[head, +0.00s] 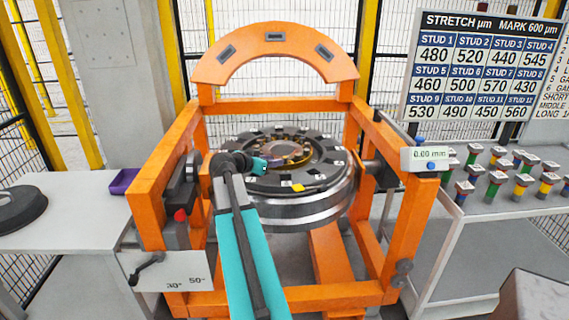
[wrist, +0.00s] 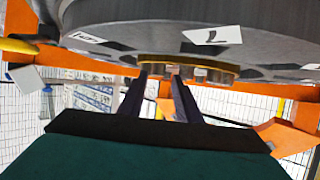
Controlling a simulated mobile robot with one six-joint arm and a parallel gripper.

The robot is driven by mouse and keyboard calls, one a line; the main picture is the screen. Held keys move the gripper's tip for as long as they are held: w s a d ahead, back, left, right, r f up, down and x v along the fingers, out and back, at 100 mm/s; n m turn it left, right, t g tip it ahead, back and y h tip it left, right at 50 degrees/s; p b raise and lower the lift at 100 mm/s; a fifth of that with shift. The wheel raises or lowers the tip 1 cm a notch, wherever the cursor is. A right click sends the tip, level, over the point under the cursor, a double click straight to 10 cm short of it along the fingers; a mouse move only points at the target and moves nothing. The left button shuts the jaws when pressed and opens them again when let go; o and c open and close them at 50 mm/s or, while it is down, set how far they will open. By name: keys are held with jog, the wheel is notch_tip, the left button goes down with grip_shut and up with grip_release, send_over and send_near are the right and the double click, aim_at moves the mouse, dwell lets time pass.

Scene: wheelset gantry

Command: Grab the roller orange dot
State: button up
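A large round wheelset (head: 300,207) lies flat in the orange gantry, with a dark ring of numbered blocks on top. Small brass and metal parts that look like rollers (head: 297,149) sit around its centre. In the wrist view a short curved row of them (wrist: 200,73) shows beyond my fingers. I cannot make out an orange dot on any of them. My gripper (head: 277,163) is over the near-left part of the ring, pointing towards the centre. In the wrist view its two dark fingers (wrist: 160,92) stand apart, with nothing visible between them.
The orange gantry (head: 166,170) surrounds the wheelset, with an arch (head: 274,37) behind. A gauge reading 0.00 mm (head: 425,158) is at right. A grey table (head: 465,230) holds several coloured studs. A purple tray (head: 124,181) is at left. A stretch board (head: 481,70) stands behind.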

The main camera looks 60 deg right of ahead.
jog(key=shift+s+d+p, duration=0.1)
jog(key=shift+d+p, duration=0.25)
jog(key=shift+d, duration=0.15)
jog(key=shift+p+x, duration=0.85)
jog(key=shift+x, duration=1.25)
jog(key=shift+s, duration=0.1)
grip_shut()
jog(key=shift+r, duration=0.1)
notch_tip(320, 180, up, 10)
jog(key=b, duration=0.2)
